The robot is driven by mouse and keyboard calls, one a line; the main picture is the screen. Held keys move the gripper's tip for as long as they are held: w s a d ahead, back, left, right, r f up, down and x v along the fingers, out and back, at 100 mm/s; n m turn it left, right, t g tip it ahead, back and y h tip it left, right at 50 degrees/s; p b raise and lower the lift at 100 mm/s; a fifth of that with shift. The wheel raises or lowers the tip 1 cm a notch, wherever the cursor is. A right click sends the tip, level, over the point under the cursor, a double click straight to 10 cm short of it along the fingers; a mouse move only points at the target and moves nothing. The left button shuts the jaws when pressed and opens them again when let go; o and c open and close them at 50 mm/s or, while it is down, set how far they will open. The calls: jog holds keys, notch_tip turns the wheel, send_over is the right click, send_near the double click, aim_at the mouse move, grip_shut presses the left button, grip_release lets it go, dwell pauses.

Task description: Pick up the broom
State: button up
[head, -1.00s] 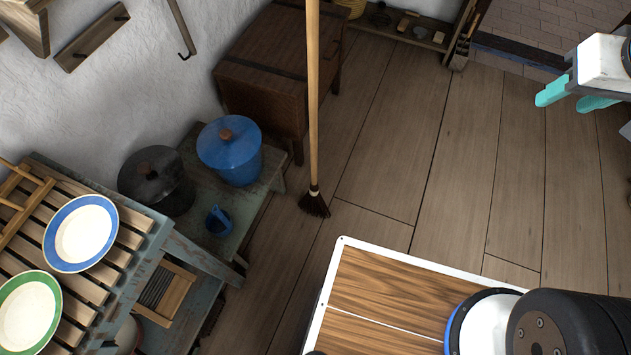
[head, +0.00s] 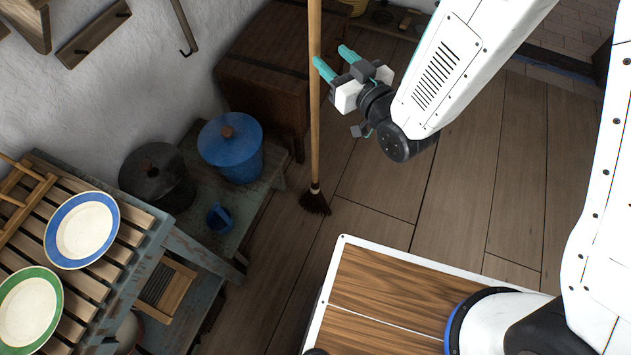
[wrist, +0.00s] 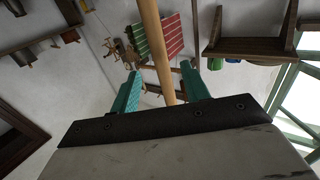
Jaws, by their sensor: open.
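The broom (head: 315,130) stands upright, with a long pale wooden handle and dark bristles (head: 314,203) on the floor. My gripper (head: 332,60) is open beside the upper handle, its teal fingers pointing toward it from the right. In the wrist view the broom handle (wrist: 156,50) runs down the picture, and its lower end shows between the two teal fingers of my gripper (wrist: 158,80). The fingers are not closed on the handle. Whether they touch it I cannot tell.
A wooden chest (head: 262,85) stands behind the broom. A low bench (head: 262,205) with a blue pot (head: 231,150) and a dark pot (head: 157,177) stands to the left. A slatted table (head: 130,225) holds plates. The floor right of the broom is clear.

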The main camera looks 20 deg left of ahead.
aim_at(318, 45)
jog(key=x, duration=0.7)
jog(key=shift+w+a+f, duration=0.2)
jog(key=shift+a, duration=0.05)
grip_shut()
